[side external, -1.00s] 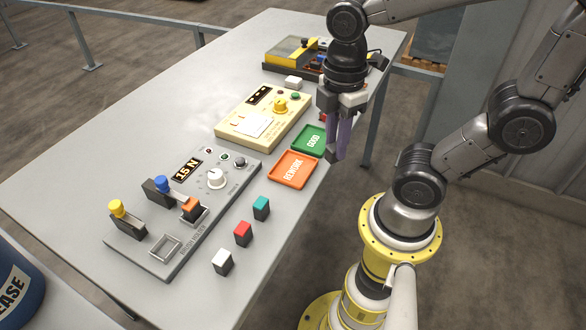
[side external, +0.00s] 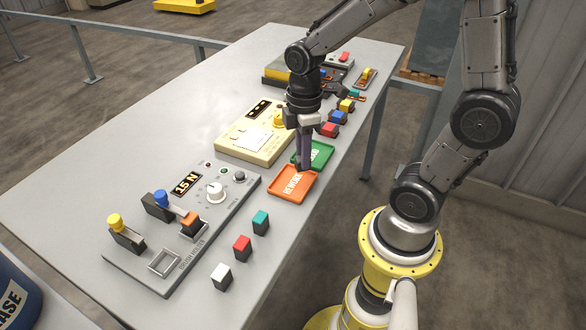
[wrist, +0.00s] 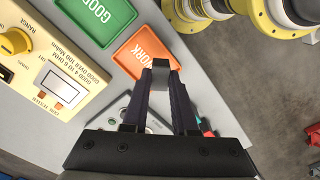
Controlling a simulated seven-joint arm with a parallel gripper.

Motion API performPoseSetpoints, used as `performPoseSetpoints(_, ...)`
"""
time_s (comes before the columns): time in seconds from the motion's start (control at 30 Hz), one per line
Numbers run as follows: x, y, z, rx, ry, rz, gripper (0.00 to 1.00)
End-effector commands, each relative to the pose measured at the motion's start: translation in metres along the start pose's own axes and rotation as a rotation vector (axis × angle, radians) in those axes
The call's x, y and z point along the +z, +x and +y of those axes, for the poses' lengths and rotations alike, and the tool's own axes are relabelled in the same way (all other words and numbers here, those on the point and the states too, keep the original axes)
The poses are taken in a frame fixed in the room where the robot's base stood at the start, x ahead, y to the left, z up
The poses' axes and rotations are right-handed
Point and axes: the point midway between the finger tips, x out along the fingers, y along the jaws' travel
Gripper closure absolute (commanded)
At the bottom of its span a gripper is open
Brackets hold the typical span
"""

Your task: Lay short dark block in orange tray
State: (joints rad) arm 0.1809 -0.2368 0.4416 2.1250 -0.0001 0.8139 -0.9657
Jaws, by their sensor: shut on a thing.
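The short dark block (wrist: 161,77) is pinched between the fingertips of my gripper (wrist: 161,68) in the wrist view. In the side view my gripper (side external: 303,166) points down at the far end of the orange tray (side external: 287,194), near its border with the green tray. The fingers hide part of both trays there. The orange tray, lettered REWORK, also shows in the wrist view (wrist: 133,62), beyond the fingertips and partly covered by them. I cannot tell whether the block touches the tray.
The green GOOD tray (side external: 322,154) adjoins the orange one. A cream meter (side external: 245,142) and a grey brush-holder panel (side external: 150,245) stand to the left. White (side external: 222,275), red (side external: 242,247) and teal (side external: 261,222) capped blocks stand in front. Several coloured blocks stand behind.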

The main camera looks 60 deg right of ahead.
Motion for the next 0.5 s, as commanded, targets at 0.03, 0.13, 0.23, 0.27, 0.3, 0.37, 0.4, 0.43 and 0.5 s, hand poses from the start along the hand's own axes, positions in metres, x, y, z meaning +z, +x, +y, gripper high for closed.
performPoseSetpoints(0.03, -0.004, 0.009, 0.005, -0.004, 0.0, -0.002, 1.0)
performPoseSetpoints(0.13, -0.009, 0.019, 0.013, -0.001, 0.0, -0.001, 1.0)
performPoseSetpoints(0.23, -0.012, 0.025, 0.017, 0.0, 0.0, 0.0, 1.0)
performPoseSetpoints(0.27, -0.013, 0.025, 0.018, 0.001, 0.0, 0.001, 1.0)
performPoseSetpoints(0.3, -0.014, 0.028, 0.02, 0.001, 0.0, 0.001, 1.0)
performPoseSetpoints(0.37, -0.016, 0.033, 0.023, 0.0, 0.0, 0.0, 1.0)
performPoseSetpoints(0.4, -0.015, 0.04, 0.022, -0.003, 0.0, -0.002, 1.0)
performPoseSetpoints(0.43, -0.015, 0.044, 0.022, -0.002, 0.0, -0.002, 1.0)
performPoseSetpoints(0.5, -0.015, 0.053, 0.022, -0.002, 0.0, -0.001, 1.0)
